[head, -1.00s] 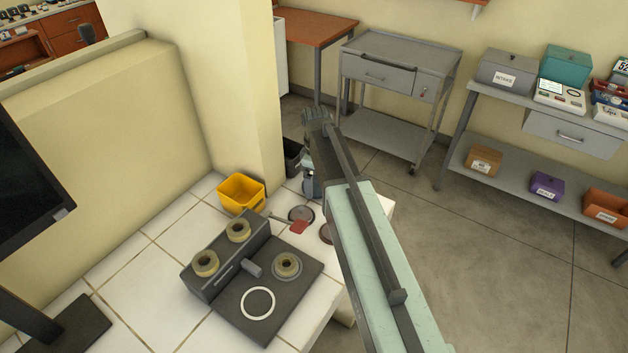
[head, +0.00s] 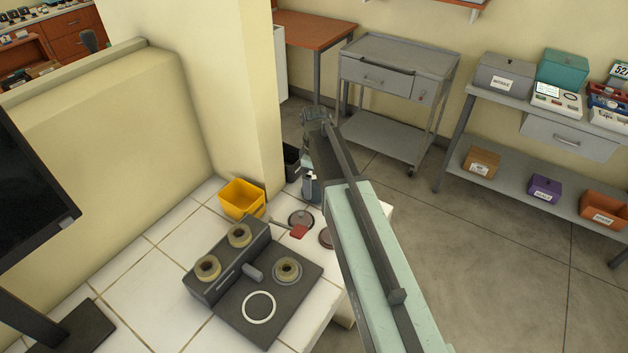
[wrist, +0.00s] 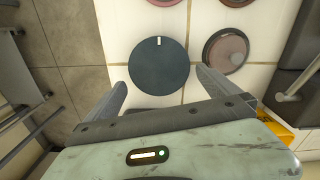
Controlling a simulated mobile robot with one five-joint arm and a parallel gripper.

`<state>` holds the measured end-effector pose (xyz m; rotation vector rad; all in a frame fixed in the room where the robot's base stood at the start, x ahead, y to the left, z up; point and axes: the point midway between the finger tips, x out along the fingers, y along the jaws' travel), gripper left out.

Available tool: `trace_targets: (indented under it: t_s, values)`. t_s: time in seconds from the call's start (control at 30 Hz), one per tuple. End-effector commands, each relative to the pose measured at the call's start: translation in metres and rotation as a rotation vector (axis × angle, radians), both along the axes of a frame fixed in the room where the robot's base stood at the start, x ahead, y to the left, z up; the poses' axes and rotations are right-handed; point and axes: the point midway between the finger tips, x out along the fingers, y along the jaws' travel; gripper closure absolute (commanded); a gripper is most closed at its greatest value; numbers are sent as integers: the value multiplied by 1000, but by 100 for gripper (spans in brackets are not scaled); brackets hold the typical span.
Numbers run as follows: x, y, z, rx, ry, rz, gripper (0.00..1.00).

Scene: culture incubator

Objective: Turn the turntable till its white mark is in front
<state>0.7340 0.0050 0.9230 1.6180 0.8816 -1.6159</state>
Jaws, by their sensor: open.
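The turntable (wrist: 158,66) is a dark blue-grey disc on the white tiled bench, seen from above in the wrist view. Its short white mark (wrist: 159,42) is at the disc's top edge in that view, on the side away from my gripper's body. My gripper (wrist: 161,77) is open and empty, with one finger to each side of the disc's lower part. I cannot tell whether the fingers touch it. In the head view the turntable is hidden by my arm, and the fingertips cannot be made out.
The bench edge drops to the floor (wrist: 70,45) at left in the wrist view.

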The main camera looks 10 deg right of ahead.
Motion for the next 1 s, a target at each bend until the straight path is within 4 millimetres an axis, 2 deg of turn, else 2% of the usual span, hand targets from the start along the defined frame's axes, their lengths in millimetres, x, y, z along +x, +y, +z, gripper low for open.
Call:
trace_targets:
  t_s: [0.03,0.23,0.33,0.77,0.87,0.97,1.0]
  values:
    - [0,0,19,0,0,0,0]
    - [0,0,52,0,-1,1,0]
    - [1,1,57,0,-1,2,0]
    - [1,0,54,0,-1,1,0]
    - [-15,-1,54,0,-1,0,0]
    - [-58,-2,54,1,-1,-62,0]
    - [-81,-3,54,0,0,-143,0]
